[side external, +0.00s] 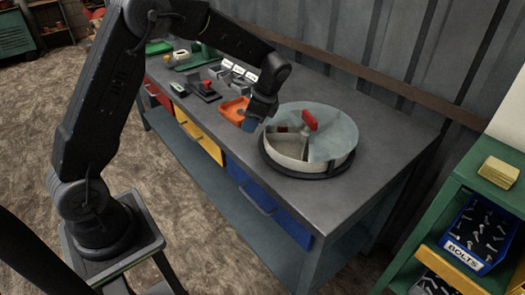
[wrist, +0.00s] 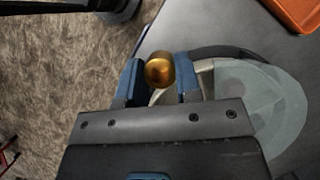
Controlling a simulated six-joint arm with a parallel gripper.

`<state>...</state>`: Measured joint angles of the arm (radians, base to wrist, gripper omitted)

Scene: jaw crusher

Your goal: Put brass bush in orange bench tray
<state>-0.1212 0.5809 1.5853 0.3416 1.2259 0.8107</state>
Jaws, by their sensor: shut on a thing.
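The brass bush (wrist: 160,69) is a small, shiny, gold-coloured round piece held between the two blue fingers in the wrist view. My gripper (side external: 251,123) is shut on it. In the side external view the bush is hidden or too small to make out. The orange bench tray (side external: 234,112) lies on the bench just behind and left of my gripper; part of it is hidden by the gripper. Its corner also shows at the top right of the wrist view (wrist: 298,12). The bush is outside the tray, above the bench's front edge area.
Small fixtures and dark blocks (side external: 204,92) stand left of the tray. The bench (side external: 375,135) is bare at the right.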

